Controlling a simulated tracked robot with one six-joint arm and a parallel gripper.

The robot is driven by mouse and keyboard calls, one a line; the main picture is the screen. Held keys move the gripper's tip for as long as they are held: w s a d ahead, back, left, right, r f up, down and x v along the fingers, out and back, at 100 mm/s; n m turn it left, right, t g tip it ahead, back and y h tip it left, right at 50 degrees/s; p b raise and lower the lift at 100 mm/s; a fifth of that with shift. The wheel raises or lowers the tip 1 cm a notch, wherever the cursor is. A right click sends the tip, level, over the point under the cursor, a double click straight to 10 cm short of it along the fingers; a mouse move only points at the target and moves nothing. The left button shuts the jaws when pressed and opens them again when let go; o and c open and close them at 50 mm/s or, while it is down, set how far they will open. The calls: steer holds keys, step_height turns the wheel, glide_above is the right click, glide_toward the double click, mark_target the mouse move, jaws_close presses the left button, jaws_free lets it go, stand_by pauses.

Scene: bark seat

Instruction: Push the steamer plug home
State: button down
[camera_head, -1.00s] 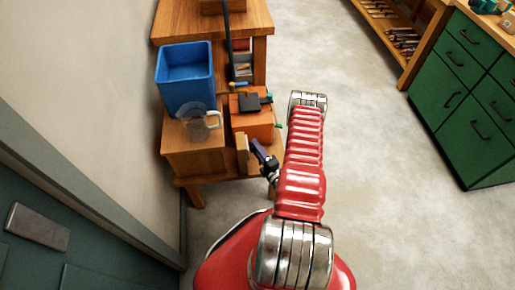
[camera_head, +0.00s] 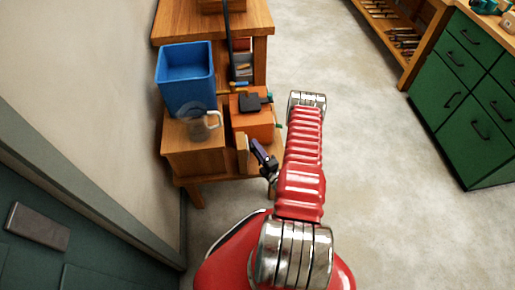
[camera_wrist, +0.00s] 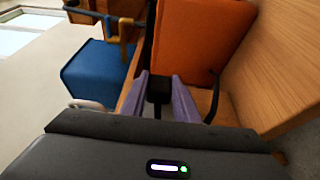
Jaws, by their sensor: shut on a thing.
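My gripper (camera_wrist: 158,84) shows in the wrist view with two purple fingers shut on a small black block, which appears to be the plug (camera_wrist: 158,92). In the head view my gripper (camera_head: 259,152) is small, beside the low wooden bench and left of my red arm. An orange box, perhaps the steamer (camera_head: 252,127), stands on the bench just beyond it. An orange surface also fills the upper middle of the wrist view (camera_wrist: 205,38). The plug's front end and any socket are hidden, so I cannot tell whether they touch.
A thin black cord (camera_wrist: 215,100) hangs right of my fingers. Open floor (camera_head: 365,160) lies to the right, before green drawers (camera_head: 465,110).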

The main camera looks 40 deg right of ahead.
steer(key=shift+w+a, duration=0.15)
steer(key=shift+a, duration=0.1)
stand_by(0.4)
steer(key=c, duration=1.3)
jaws_free()
steer(key=v, duration=1.3)
steer(key=shift+s, duration=0.4)
